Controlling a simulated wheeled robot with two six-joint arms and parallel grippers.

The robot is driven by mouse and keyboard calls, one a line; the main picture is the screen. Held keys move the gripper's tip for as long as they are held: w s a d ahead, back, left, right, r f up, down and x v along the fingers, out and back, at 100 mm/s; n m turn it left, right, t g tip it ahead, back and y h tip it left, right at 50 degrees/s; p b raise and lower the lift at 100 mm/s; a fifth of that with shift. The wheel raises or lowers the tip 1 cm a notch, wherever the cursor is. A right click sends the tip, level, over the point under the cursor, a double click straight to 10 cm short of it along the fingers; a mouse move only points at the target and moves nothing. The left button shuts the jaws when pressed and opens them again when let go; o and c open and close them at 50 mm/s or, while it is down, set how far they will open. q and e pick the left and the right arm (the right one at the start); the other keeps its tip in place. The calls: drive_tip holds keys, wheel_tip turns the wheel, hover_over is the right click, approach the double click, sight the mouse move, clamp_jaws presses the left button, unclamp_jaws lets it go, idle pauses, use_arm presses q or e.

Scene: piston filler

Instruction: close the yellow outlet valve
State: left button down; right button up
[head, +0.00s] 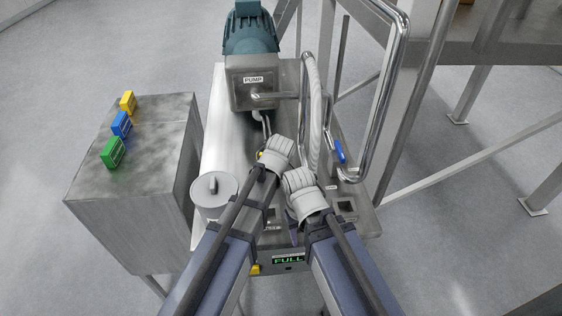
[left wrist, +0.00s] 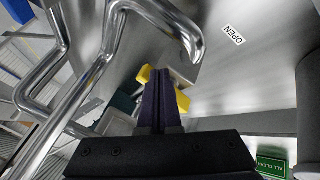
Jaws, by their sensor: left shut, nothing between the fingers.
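In the left wrist view the yellow valve handle (left wrist: 183,101) shows on both sides of my left gripper's dark fingers (left wrist: 160,76). The fingers are shut with nothing between them and overlap the handle; I cannot tell whether they touch it. An OPEN label (left wrist: 233,35) is on the metal surface beside it. In the head view only a bit of yellow (head: 260,155) shows beside my left wrist, and the left fingertips are hidden. My right gripper (head: 293,235) is mostly hidden by its own arm near the machine's front edge, so its jaws cannot be read.
A bent steel pipe (left wrist: 92,70) runs close left of the fingers. The pump (head: 253,80) stands behind, a lidded pot (head: 213,190) at left, a blue handle (head: 340,151) at right. A FULL display (head: 288,260) is in front. A side cabinet (head: 150,190) carries coloured blocks.

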use_arm(q)
drive_tip(key=shift+w+d, duration=0.2)
use_arm(e)
drive_tip(key=shift+w+d, duration=0.2)
drive_tip(key=shift+d, duration=0.05)
use_arm(q)
drive_tip(key=shift+w+d, duration=0.25)
drive_tip(key=shift+w, duration=0.05)
use_arm(e)
drive_tip(key=shift+w+d, duration=0.1)
use_arm(q)
drive_tip(key=shift+w+d+r, duration=0.1)
drive_tip(key=shift+w, duration=0.05)
idle(0.3)
